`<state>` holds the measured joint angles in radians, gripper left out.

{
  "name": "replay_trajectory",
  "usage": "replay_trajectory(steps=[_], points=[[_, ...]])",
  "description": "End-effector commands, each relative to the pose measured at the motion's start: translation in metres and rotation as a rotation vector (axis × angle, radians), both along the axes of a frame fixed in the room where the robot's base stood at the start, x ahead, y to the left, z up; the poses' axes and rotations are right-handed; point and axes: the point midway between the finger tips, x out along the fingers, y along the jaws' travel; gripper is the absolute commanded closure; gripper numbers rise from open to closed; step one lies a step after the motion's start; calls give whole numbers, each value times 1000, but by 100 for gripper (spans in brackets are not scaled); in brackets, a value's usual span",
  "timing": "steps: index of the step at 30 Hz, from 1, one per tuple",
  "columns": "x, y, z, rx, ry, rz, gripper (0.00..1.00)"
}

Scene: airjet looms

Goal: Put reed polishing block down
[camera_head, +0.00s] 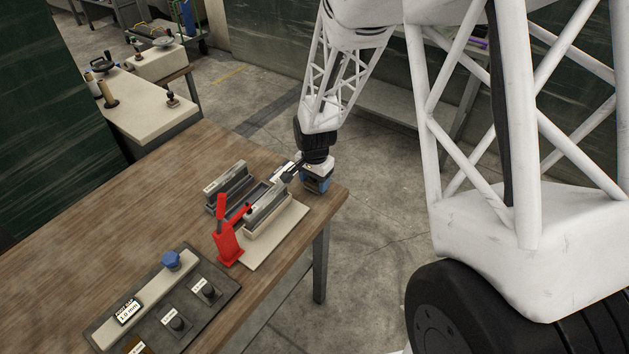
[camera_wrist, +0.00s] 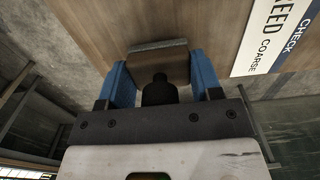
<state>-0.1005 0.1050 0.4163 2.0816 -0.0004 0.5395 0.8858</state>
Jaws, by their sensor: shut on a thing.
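The reed polishing block (camera_wrist: 160,68) is a brown block with a grey strip along its far edge. In the wrist view it sits between the two blue fingers of my gripper (camera_wrist: 163,80), which is shut on it. In the head view my gripper (camera_head: 315,182) is at the table's far right corner, just right of the clamp fixture, and the block cannot be made out there. The wooden table top (camera_wrist: 110,25) shows beyond the block in the wrist view. I cannot tell whether the block touches the table.
A white label reading "REED COARSE" and "CHECK" (camera_wrist: 272,38) lies right of the block. The fixture has a red lever clamp (camera_head: 229,240) and grey rails (camera_head: 229,188). A dark board with knobs (camera_head: 215,312) lies nearer. The table's left part (camera_head: 130,215) is bare.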

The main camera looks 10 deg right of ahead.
Motion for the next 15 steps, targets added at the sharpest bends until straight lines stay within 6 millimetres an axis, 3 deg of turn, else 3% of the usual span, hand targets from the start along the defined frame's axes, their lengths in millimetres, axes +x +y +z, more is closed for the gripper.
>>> replay_trajectory(steps=[15], points=[[0,0,-7,1,-1,0,71]])
